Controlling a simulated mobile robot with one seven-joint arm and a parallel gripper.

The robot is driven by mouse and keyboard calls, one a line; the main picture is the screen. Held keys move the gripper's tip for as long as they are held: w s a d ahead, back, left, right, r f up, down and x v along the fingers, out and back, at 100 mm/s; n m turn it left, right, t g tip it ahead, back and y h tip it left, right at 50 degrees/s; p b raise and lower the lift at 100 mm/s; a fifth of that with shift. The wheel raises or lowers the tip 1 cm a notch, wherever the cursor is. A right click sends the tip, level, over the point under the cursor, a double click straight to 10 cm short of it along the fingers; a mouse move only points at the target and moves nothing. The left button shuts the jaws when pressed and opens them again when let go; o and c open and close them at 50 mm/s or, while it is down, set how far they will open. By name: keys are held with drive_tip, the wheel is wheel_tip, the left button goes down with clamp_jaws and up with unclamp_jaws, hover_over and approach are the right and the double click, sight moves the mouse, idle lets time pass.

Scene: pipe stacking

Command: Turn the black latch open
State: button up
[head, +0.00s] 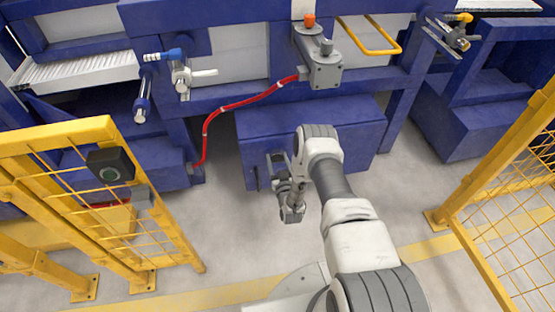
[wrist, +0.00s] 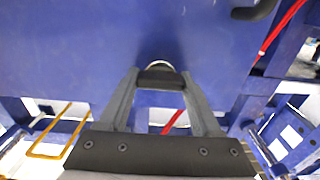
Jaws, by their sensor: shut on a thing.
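The black latch (wrist: 160,77) is a small dark block with a pale rounded edge behind it, on the blue panel (wrist: 90,45). In the wrist view it sits between the tips of my gripper (wrist: 160,84), and the two grey fingers are shut on it. In the head view my gripper (head: 277,162) is low at the left part of the blue box front (head: 350,142). There my gripper and wrist hide the latch. I cannot tell the latch's exact angle.
A black handle (wrist: 255,10) is on the same panel, near the latch. A red hose (head: 240,103) runs down left of the box from a grey unit (head: 322,68). A yellow handle (head: 370,38) is above right. Yellow mesh fences (head: 95,190) stand on both sides; the floor between is clear.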

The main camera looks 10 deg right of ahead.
drive_tip(key=shift+m, duration=0.3)
drive_tip(key=m, duration=0.3)
drive_tip(key=shift+d+m, duration=0.15)
drive_tip(key=shift+m, duration=0.25)
drive_tip(key=m, duration=0.4)
drive_tip(key=shift+f+m, duration=0.1)
drive_tip(key=shift+m, duration=0.2)
drive_tip(key=m, duration=0.4)
drive_tip(key=shift+f+m, duration=0.1)
drive_tip(key=shift+m, duration=2.3)
drive_tip(key=o, duration=1.4)
